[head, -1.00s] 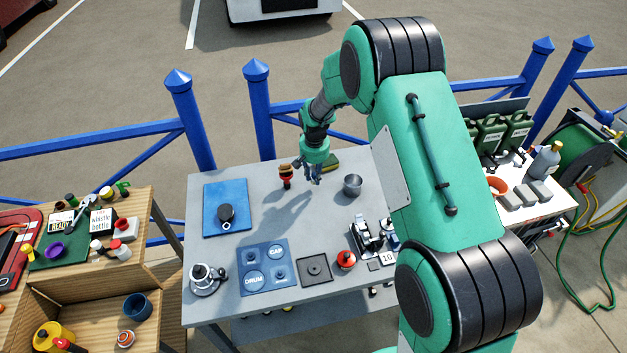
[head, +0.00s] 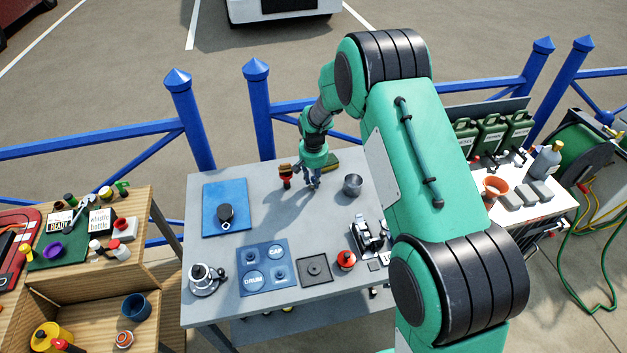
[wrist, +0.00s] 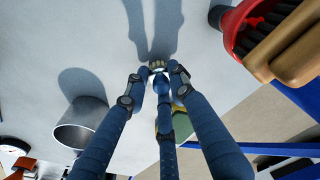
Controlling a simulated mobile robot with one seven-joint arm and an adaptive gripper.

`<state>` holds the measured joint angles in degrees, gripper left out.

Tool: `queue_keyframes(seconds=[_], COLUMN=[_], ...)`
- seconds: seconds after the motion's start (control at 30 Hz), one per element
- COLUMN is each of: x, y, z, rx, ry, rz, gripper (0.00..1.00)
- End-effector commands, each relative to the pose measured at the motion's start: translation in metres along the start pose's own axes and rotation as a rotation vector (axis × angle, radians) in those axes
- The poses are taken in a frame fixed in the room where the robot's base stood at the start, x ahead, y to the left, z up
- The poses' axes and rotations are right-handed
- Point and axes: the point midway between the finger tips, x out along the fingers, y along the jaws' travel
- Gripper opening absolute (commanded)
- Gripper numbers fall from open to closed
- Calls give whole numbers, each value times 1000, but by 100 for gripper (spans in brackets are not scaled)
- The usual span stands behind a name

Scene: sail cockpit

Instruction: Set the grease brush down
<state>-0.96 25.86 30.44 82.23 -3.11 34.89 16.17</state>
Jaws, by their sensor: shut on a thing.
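My gripper (head: 312,182) is over the back middle of the grey table (head: 222,165), low above its top. In the wrist view its three blue fingers (wrist: 156,76) are closed together around a small thing with a pale, ribbed, rounded end, taken to be the grease brush (wrist: 158,65). The fingers hide most of it, and it is too small to make out in the head view. Whether it touches the table cannot be told.
A red holder with a wooden-handled brush (head: 285,172) stands close left of my gripper; it also shows in the wrist view (wrist: 285,40). A metal cup (head: 352,185) stands to the right. A green-yellow sponge (head: 331,160) lies behind. A blue mat (head: 212,195) lies left.

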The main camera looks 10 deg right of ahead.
Motion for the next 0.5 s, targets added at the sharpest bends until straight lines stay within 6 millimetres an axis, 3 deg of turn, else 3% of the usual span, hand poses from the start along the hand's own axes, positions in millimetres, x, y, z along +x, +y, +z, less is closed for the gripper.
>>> queue_keyframes(seconds=[0.4,0.43,0.5], x=[3,3,3], y=[0,0,0], z=[0,0,0], rx=[0,0,0], ry=[1,1,1], rz=[0,0,0], gripper=[2,28,42])
